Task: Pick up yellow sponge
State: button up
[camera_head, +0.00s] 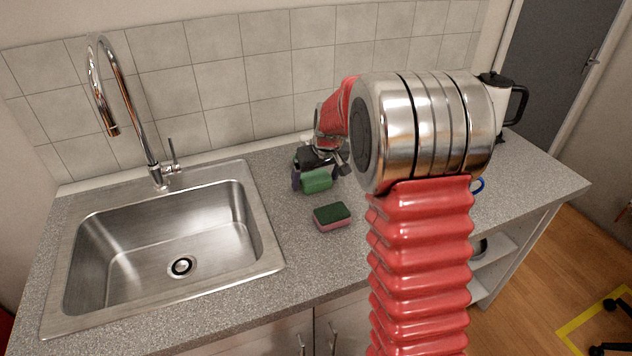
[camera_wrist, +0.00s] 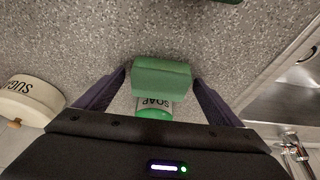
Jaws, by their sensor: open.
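A green block, apparently a sponge (camera_head: 316,181), is on the counter below my gripper (camera_head: 318,172). In the wrist view the green sponge (camera_wrist: 162,75) is between the two purple fingers of my gripper (camera_wrist: 160,80). The fingers are apart, with narrow gaps on both sides of the sponge. Its other faces are hidden, so I cannot tell whether one is yellow. A second sponge (camera_head: 332,217), pink with a dark green top, lies apart on the counter nearer the front.
A soap container (camera_wrist: 153,108) with a green top is right beside the green sponge. A white sugar pot (camera_wrist: 28,100) is at left in the wrist view. The sink (camera_head: 168,245) is at left. A white jug (camera_head: 503,103) stands at the back right. Counter around the pink sponge is clear.

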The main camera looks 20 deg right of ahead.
jog(key=shift+c, duration=0.2)
jog(key=c, duration=1.2)
jog(key=shift+r, duration=0.15)
